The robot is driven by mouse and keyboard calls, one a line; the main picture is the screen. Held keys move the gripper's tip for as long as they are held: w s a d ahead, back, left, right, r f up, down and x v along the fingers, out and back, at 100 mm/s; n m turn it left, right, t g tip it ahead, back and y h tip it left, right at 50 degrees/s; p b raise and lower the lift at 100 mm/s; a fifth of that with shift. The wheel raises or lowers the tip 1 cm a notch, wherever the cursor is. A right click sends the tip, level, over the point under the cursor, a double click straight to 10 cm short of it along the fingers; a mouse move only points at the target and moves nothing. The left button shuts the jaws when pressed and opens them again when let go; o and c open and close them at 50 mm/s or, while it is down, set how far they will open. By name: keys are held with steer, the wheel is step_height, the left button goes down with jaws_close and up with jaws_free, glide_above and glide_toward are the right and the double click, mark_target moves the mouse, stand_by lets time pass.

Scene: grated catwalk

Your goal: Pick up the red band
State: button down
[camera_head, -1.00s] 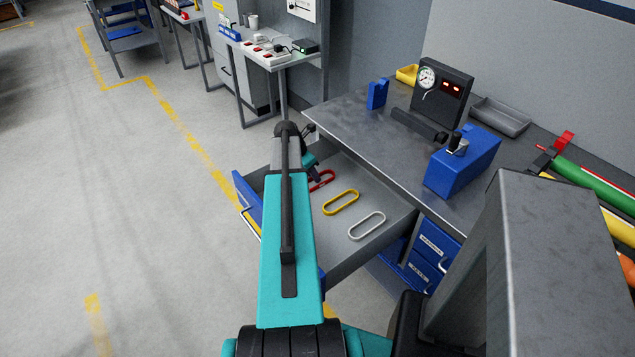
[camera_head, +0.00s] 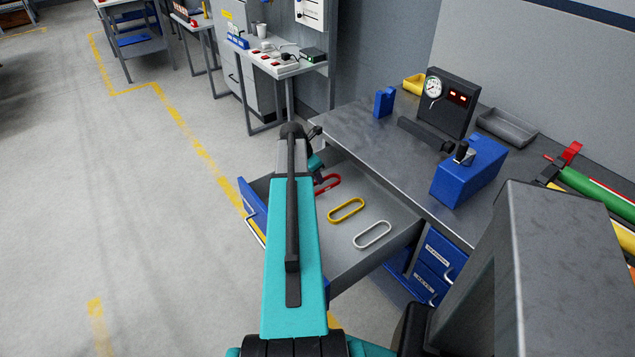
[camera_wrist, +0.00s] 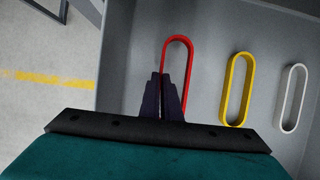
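The red band (camera_wrist: 177,39) is a long rounded loop at the left in the open drawer (camera_head: 387,255). It also shows in the head view (camera_head: 334,177), partly hidden behind my arm. My gripper (camera_wrist: 161,77) is nearly closed, with the left side of the red band between its fingertips. The lower end of the band is hidden by the fingers. In the wrist view the band looks larger than the bands beside it and seems a little above the drawer floor.
A yellow band (camera_head: 346,219) and a white band (camera_head: 373,244) lie apart on the drawer floor to the right. Drawer walls surround them. The grey workbench (camera_head: 385,140) overhangs the drawer's right side, bearing a blue block (camera_head: 467,175) and a gauge box (camera_head: 446,100).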

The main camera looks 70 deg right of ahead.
steer(key=shift+r, duration=0.45)
steer(key=shift+s+a+r, duration=0.1)
steer(key=shift+a+r, duration=0.1)
steer(key=shift+r, duration=0.05)
steer(key=s+a, duration=0.2)
steer(key=a, duration=0.1)
steer(key=s+a+b, duration=0.1)
steer(key=s+a, duration=0.1)
steer(key=a, duration=0.2)
steer(key=s+a+r+b, duration=0.1)
steer(key=s+a, duration=0.1)
steer(key=a, duration=0.2)
steer(key=shift+s+a+r, duration=0.1)
steer(key=shift+s+a, duration=0.15)
steer(key=shift+s, duration=0.05)
steer(key=shift+d+r+p, duration=0.15)
steer(key=shift+r+p, duration=0.05)
steer(key=shift+p, duration=0.85)
steer(key=p, duration=0.4)
steer(key=shift+s+r, duration=0.1)
steer(key=p, duration=0.3)
steer(key=a+p, duration=0.1)
steer(key=p, duration=0.3)
steer(key=shift+s+a, duration=0.2)
steer(key=shift+s, duration=0.1)
steer(key=shift+s+a+p, duration=0.1)
steer(key=shift+a+p, duration=0.15)
steer(key=shift+p, duration=0.7)
